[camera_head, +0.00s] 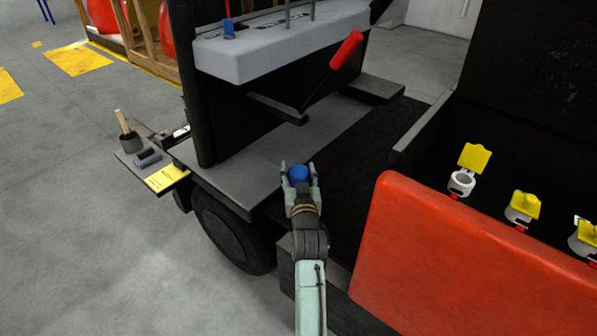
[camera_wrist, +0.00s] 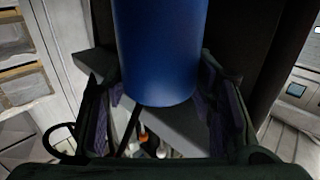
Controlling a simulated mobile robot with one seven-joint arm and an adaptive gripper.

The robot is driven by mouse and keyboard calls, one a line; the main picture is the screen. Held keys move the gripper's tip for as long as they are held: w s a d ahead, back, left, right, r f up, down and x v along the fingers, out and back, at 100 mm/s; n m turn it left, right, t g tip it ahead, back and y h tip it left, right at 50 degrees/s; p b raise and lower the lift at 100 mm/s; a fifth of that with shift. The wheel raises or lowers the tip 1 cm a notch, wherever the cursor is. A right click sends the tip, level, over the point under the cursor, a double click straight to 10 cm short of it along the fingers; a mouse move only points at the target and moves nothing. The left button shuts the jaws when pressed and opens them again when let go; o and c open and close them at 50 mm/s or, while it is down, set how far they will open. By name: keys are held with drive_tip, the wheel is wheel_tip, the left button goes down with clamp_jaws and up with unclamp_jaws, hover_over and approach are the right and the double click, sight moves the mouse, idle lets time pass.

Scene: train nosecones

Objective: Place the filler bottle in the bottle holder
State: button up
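The blue bottle (camera_wrist: 160,50), which I take to be the filler bottle, fills the upper middle of the wrist view. Its rounded end points down in that picture, and its other end is out of frame. In the head view only a small blue part of it (camera_head: 299,174) shows between my fingers. My gripper (camera_head: 299,176) is closed around the bottle, one finger against each side, and holds it above the vehicle's grey deck. I cannot pick out a bottle holder with certainty. A dark cup (camera_head: 131,143) with a wooden-handled tool stands on a small side tray (camera_head: 127,158).
A grey console (camera_head: 285,50) with levers and a red-handled lever (camera_head: 345,51) stand beyond my gripper. An orange-red cover (camera_head: 450,265) is at right, beside several white fittings with yellow flaps (camera_head: 474,157). A wheel (camera_head: 232,232) is below the deck. Open floor lies left.

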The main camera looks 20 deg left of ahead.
drive_tip(key=o, duration=0.3)
drive_tip(key=b+v, duration=0.3)
drive_tip(key=v, duration=0.8)
drive_tip(key=shift+r, duration=0.2)
drive_tip(key=shift+w, duration=0.1)
